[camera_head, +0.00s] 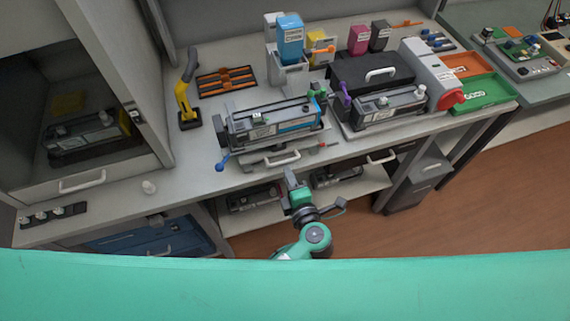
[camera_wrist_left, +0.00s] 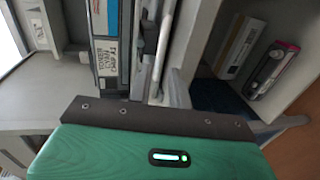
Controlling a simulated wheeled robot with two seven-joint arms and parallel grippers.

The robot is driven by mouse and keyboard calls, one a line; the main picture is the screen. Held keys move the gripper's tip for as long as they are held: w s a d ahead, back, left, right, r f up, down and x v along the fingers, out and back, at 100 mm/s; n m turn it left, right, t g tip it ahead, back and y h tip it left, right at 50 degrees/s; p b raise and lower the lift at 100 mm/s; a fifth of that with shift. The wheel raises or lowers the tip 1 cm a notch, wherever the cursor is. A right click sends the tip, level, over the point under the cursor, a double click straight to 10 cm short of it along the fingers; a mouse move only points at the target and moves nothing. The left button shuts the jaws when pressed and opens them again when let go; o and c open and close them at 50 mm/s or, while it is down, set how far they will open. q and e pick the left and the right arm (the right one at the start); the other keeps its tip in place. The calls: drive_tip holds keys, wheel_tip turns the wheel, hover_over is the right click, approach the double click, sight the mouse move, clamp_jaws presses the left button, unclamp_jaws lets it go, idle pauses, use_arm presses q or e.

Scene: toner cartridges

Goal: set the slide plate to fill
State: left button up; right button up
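A black and grey toner cartridge (camera_head: 262,125) with a blue end lies in a bench fixture on the worktop, and its labelled side shows in the left wrist view (camera_wrist_left: 107,58). Under its front edge is a light grey plate with a white handle (camera_head: 283,160), which I take for the slide plate; its setting cannot be read. A blue ball knob (camera_head: 222,162) sticks out at the fixture's left. My left gripper (camera_head: 290,178) is just in front of and below the handle, apparently apart from it. Its finger opening is not clear. My right gripper is not in view.
A blue toner bottle (camera_head: 290,40) stands in a filling stand behind the fixture. A second cartridge (camera_head: 388,106) sits to the right, near a green tray (camera_head: 485,92). A yellow-handled tool (camera_head: 184,103) stands left. Cartridges lie on the shelf (camera_head: 345,190) below the worktop.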

use_arm(q)
drive_tip(key=shift+p+x, duration=0.35)
drive_tip(key=shift+x, duration=1.8)
clamp_jaws()
